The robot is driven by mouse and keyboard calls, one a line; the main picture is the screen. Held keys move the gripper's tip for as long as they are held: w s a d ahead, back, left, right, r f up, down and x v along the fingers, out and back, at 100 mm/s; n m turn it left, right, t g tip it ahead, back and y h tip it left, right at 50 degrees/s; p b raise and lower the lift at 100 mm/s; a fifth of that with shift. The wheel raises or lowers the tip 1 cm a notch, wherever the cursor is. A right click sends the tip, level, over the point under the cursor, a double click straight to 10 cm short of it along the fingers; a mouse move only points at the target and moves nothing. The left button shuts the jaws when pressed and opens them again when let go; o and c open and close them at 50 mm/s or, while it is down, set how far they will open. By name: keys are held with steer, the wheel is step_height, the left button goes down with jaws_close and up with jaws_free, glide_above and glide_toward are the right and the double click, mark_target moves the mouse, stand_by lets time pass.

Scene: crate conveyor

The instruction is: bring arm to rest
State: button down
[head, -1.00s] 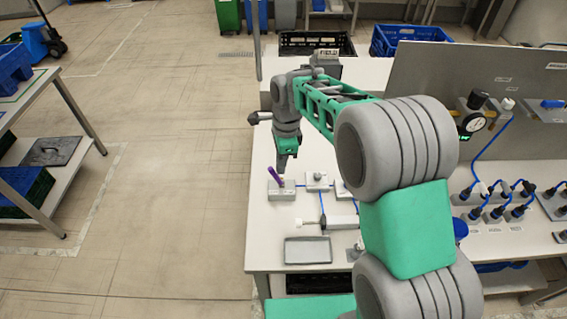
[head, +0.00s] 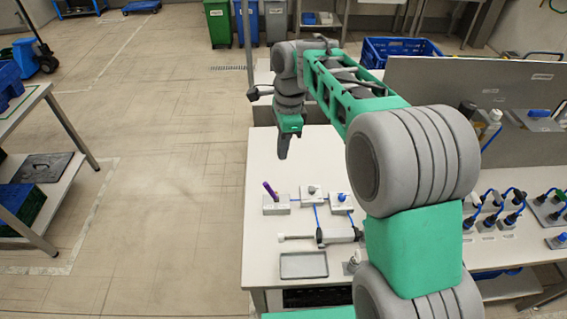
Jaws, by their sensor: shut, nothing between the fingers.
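My gripper (head: 283,153) hangs from the green and grey arm above the far left part of the white table (head: 262,164). It points down, its fingers look together, and nothing shows in it. It is apart from the small fixtures nearer the front. My arm reaches from the lower right up to the upper middle and hides part of the table.
A purple pen-like object (head: 269,189) stands tilted in a grey block (head: 276,205). Small blocks with blue tubes, a syringe-like part (head: 338,235) and a grey tray (head: 304,265) lie nearby. A grey panel (head: 440,85) stands at right.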

steer(key=shift+a+r, duration=0.15)
steer(key=shift+r, duration=0.15)
